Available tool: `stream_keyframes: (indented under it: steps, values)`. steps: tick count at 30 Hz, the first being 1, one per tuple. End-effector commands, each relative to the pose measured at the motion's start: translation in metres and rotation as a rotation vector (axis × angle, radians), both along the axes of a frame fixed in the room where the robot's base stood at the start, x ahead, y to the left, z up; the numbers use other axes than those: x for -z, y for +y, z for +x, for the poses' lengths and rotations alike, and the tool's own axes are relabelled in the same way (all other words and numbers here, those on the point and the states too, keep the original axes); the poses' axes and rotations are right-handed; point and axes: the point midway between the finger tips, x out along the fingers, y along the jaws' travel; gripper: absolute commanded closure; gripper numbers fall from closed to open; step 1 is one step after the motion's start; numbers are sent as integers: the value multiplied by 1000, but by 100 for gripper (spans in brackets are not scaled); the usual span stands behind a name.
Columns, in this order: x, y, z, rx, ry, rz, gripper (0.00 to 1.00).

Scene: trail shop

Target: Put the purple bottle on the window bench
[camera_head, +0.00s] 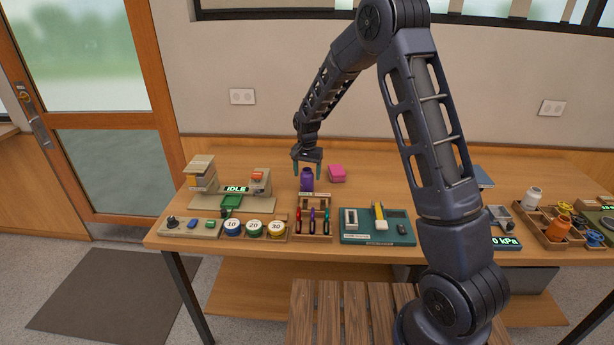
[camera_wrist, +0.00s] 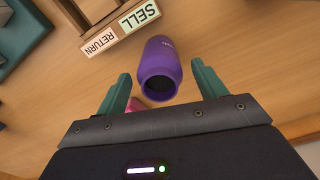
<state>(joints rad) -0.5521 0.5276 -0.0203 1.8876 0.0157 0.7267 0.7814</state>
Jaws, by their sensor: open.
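The purple bottle (camera_head: 307,180) stands on the wooden table, behind the rack of tools. It also shows in the wrist view (camera_wrist: 159,68), with its dark open mouth facing the camera. My gripper (camera_head: 307,168) is above the bottle, with its green fingers apart. In the wrist view the two fingertips (camera_wrist: 160,82) lie on either side of the bottle's mouth end, with gaps to it. A slatted wooden bench (camera_head: 345,310) stands in front of the table, low in the head view. I cannot tell whether it is the window bench.
A pink block (camera_head: 337,173) lies right of the bottle. A rack with SELL and RETURN labels (camera_wrist: 120,27) holds several tools in front. A teal tray (camera_head: 376,228) and small cans (camera_head: 255,228) stand near the front edge.

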Motion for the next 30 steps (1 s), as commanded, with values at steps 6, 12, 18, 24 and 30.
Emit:
stream_keyframes:
  steps: [6, 12, 18, 24, 30]
  values:
    - [-43, 0, 0, 0, -4, 2, 30]
    - [-79, 0, 0, 0, -2, 1, 30]
    - [-100, 0, 0, 0, -1, 1, 30]
    - [-106, 0, 0, 0, 0, 0, 30]
    - [-118, -12, -3, -4, -10, 6, 30]
